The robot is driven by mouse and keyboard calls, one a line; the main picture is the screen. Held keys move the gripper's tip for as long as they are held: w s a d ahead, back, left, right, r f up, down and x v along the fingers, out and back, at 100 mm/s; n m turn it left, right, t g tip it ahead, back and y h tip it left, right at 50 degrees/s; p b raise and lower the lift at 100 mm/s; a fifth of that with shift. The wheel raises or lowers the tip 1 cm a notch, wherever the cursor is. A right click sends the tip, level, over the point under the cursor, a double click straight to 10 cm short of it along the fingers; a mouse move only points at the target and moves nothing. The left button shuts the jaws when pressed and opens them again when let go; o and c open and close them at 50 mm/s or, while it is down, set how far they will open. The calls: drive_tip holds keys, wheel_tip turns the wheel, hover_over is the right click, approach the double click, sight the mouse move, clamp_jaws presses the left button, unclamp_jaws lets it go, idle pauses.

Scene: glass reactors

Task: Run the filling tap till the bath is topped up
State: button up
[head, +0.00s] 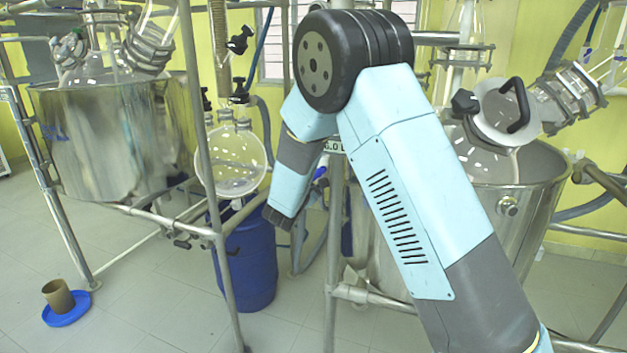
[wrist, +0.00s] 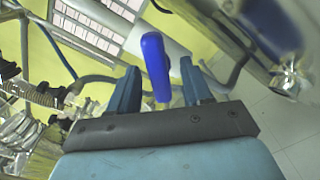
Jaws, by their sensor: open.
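In the wrist view my gripper (wrist: 160,78) is open, its two fingers spread. A blue lever handle (wrist: 154,52) shows in the gap between them; I cannot tell whether either finger touches it. In the head view a small blue handle (head: 320,173) shows beside my forearm, near the post. My gripper's fingers are hidden or unclear there. A large steel bath (head: 520,220) stands at right, partly behind my arm, with glassware in its top. Another steel bath (head: 115,135) stands at left. The water level in both cannot be seen.
A round glass flask (head: 231,160) hangs between the baths, above a blue drum (head: 247,262). Steel frame posts and pipes (head: 215,200) stand close to my arm. A brown cup sits on a blue dish (head: 66,309) on the floor.

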drive_tip(key=v, duration=1.3)
drive_tip(key=shift+s, duration=0.4)
